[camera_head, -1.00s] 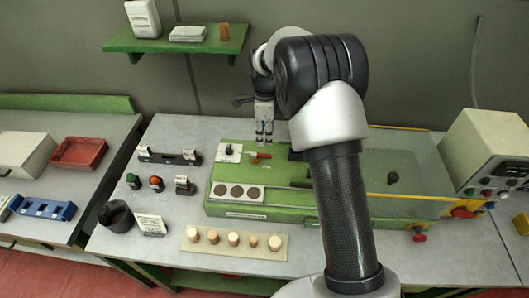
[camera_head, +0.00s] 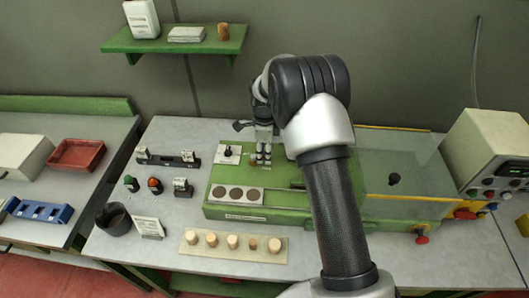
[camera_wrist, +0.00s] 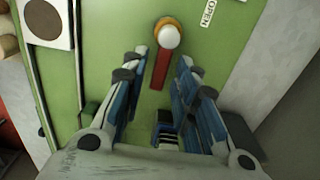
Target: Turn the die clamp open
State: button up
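The die clamp shows in the wrist view as a red lever (camera_wrist: 161,68) with a round white-and-orange end (camera_wrist: 167,36) at the top of the picture. The lever lies on the green machine top and runs down towards the gap between my fingers. My gripper (camera_wrist: 158,85) is open, with one blue-padded finger on each side of the lever's lower part; I cannot tell whether either touches it. An OPEN label (camera_wrist: 207,13) lies right of the round end. In the head view my gripper (camera_head: 263,160) is low over the green machine (camera_head: 285,207) and hides the clamp.
A white plate with a black knob (camera_head: 228,153) is left of my gripper, and a plate with several brown discs (camera_head: 236,205) is in front. A clear cover (camera_head: 400,160) and a control box (camera_head: 490,150) stand to the right.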

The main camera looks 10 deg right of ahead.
grip_shut()
jog(key=shift+n, duration=0.3)
jog(key=w+n, duration=0.1)
jog(key=n, duration=0.2)
jog(key=shift+w+d+p, duration=0.1)
jog(key=shift+w+p, duration=0.1)
jog(key=shift+p, duration=0.15)
jog(key=n, duration=0.2)
jog(key=w+n, duration=0.1)
jog(key=n, duration=0.2)
jog(key=shift+w+a, duration=0.2)
jog(key=n, duration=0.2)
jog(key=w+a+n, duration=0.1)
jog(key=n, duration=0.2)
jog(key=shift+w+p, duration=0.2)
jog(key=shift+p, duration=0.1)
jog(key=shift+w+a+n, duration=0.15)
jog(key=shift+a+n, duration=0.2)
jog(key=shift+n, duration=0.7)
jog(key=shift+w+a+n, duration=0.15)
jog(key=shift+a+n, duration=0.15)
jog(key=shift+n, duration=0.75)
jog(key=shift+o, duration=1.2)
grip_release()
